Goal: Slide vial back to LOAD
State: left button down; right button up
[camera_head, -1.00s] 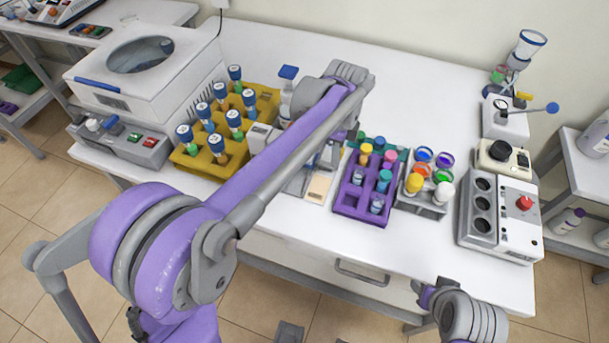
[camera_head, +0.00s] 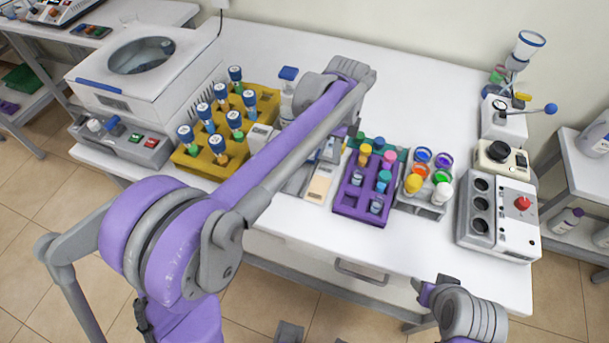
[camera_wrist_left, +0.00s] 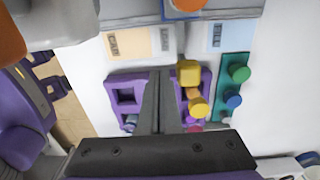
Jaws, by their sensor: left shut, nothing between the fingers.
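My left gripper (camera_wrist_left: 160,75) is shut and empty. Its fingers stand together in front of the purple rack (camera_wrist_left: 122,82) in the left wrist view. Beyond the fingertips lies a grey station with tan labels, one reading SCAN (camera_wrist_left: 115,43) and a paler one beside it (camera_wrist_left: 165,38), and a bluish label (camera_wrist_left: 216,36). An orange round piece with a blue edge (camera_wrist_left: 186,4) shows at the top edge of that view; I cannot tell whether it is the vial. In the head view my left arm hides most of the station (camera_head: 319,186).
The purple rack (camera_head: 346,205) holds several capped vials. A yellow tube rack (camera_head: 184,161) stands left of my arm. A stand with coloured cups (camera_head: 432,208) and a white instrument with a red knob (camera_head: 510,225) stand to the right.

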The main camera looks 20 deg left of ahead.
pick_arm(q)
notch_tip(320, 180, up, 7)
jog(key=p, duration=0.3)
pick_arm(e)
jog(key=r, duration=0.1)
jog(key=w+r, duration=0.1)
jog(key=r, duration=0.3)
jog(key=shift+w, duration=0.35)
pick_arm(q)
jog(key=shift+f, duration=0.1)
